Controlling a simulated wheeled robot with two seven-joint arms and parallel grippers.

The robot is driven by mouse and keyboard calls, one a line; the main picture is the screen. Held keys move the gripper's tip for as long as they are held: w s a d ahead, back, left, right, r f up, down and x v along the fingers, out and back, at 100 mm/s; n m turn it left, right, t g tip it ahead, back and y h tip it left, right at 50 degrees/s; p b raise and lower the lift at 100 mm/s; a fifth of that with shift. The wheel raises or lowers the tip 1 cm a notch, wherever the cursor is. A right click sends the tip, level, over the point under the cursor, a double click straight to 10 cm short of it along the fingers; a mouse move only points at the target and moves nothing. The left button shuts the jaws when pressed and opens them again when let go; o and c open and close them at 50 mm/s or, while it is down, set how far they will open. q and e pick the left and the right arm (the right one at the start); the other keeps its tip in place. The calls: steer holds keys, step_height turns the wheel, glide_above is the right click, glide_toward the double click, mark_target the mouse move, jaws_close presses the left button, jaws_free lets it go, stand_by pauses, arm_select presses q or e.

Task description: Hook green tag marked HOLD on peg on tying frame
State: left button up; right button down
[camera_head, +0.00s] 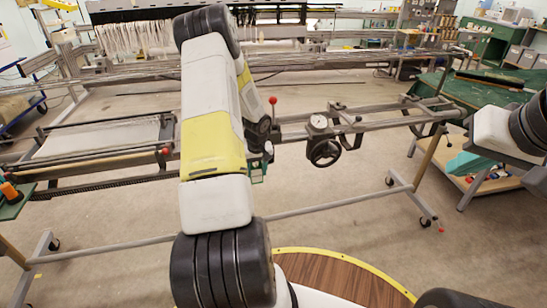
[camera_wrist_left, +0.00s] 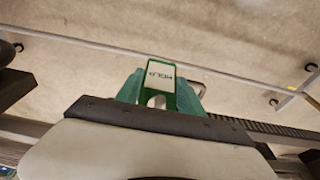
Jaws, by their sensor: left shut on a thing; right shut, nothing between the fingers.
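My left gripper (camera_wrist_left: 160,92) is shut on the green tag (camera_wrist_left: 160,76), between its teal fingers. The tag's white label with the word HOLD faces the left wrist camera. In the head view my left arm hides most of this gripper; a bit of green at the tag (camera_head: 259,172) shows just right of the arm. The tying frame (camera_head: 380,117) runs across behind and below the arm. I cannot make out the peg. My right gripper (camera_head: 468,163) shows as teal fingers at the right, shut and empty, away from the tag.
A dial and black handwheel (camera_head: 324,150) sit on the frame right of my left arm. A red-knobbed lever (camera_head: 273,101) stands beside the arm. A green-topped table (camera_head: 480,92) is at the right. The floor below the frame is mostly clear.

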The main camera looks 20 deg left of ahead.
arm_select(q)
steer(key=shift+w+a+r, duration=0.1)
steer(key=shift+w+a, duration=0.05)
steer(key=shift+w, duration=0.05)
steer(key=o, duration=1.4)
steer(key=shift+a, duration=0.1)
